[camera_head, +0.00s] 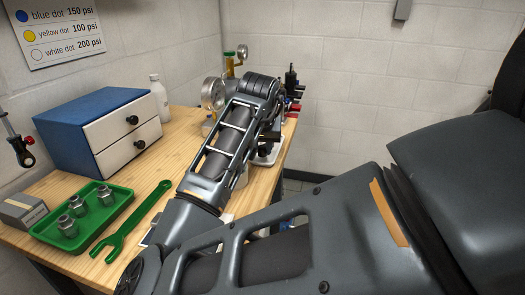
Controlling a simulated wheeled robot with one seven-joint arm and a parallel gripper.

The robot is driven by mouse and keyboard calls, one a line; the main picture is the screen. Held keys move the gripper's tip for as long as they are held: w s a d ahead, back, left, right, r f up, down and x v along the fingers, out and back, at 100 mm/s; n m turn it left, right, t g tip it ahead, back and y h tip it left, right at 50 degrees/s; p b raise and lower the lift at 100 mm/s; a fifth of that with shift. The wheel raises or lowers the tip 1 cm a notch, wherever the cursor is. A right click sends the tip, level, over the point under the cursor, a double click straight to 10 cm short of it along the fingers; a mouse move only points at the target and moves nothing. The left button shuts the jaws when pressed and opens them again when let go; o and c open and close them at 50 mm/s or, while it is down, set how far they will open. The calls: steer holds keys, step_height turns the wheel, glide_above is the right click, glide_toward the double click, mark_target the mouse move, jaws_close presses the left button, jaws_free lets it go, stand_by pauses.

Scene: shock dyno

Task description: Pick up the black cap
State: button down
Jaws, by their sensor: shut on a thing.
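My arm reaches across the bench, and its wrist bends down at the far right end. My gripper (268,146) shows only in part below the wrist, as a dark shape low over the bench. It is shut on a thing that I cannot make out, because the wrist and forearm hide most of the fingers. I cannot pick out the black cap for certain in this view.
The wooden bench (183,138) holds a blue drawer box (75,130), a white bottle (159,98), a green tray (110,204) with metal fittings, a green wrench (130,222), and a small grey box (20,211). A pressure gauge (213,93) and red-and-black fittings (295,107) stand close around the wrist.

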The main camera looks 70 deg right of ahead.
steer(key=r, duration=0.2)
steer(key=d+r, duration=0.1)
steer(key=shift+s, duration=0.4)
steer(key=s+d+r+p, duration=0.3)
steer(key=s+d+r, duration=0.3)
steer(key=d+r, duration=0.2)
steer(key=shift+s+r+p, duration=0.3)
steer(key=shift+r+p, duration=0.05)
steer(key=shift+r, duration=0.25)
steer(key=shift+d, duration=0.1)
